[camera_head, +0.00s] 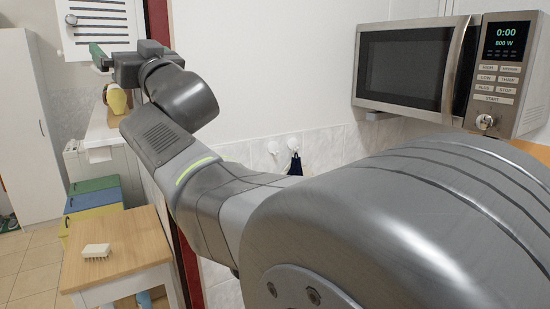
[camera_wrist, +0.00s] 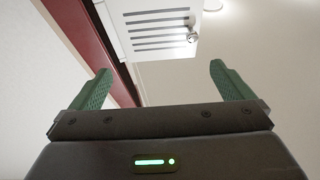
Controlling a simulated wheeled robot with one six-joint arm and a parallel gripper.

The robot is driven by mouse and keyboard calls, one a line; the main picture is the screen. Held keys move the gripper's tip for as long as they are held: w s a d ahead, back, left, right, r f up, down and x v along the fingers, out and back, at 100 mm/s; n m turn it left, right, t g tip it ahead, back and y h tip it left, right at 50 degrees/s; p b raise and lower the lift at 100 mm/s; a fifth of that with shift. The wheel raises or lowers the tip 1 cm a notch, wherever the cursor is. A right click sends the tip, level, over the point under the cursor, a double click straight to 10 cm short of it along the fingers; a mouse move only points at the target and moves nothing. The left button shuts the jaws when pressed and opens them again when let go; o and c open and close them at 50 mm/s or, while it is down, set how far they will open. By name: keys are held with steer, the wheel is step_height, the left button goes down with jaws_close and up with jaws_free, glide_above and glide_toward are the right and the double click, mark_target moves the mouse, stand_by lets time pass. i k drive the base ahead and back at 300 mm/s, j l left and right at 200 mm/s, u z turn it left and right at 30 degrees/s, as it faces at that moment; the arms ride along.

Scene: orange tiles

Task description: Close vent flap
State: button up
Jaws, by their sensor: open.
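The white vent flap (camera_head: 98,27) with dark slots is high on the wall at the upper left of the head view. In the wrist view the vent flap (camera_wrist: 155,30) shows ahead of the fingers, with a small round metal knob (camera_wrist: 192,37) near its lower right corner. My gripper (camera_head: 99,57) is raised just below the flap in the head view. In the wrist view my gripper (camera_wrist: 160,88) has its two green fingers spread apart with nothing between them. I cannot tell whether the flap stands ajar or whether a finger touches it.
A dark red door frame (camera_wrist: 85,35) runs beside the flap. A microwave (camera_head: 420,65) hangs at the right. A wooden table (camera_head: 140,238) with a white brush (camera_head: 96,251) stands lower left, near coloured boxes (camera_head: 95,200). A white cabinet (camera_head: 25,130) is far left.

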mark_target(111, 25)
steer(key=j+u, duration=0.1)
steer(key=u, duration=1.5)
steer(key=i+j, duration=0.1)
steer(key=i, duration=0.9)
steer(key=i+j, duration=0.1)
steer(key=i, duration=0.9)
steer(key=z, duration=0.05)
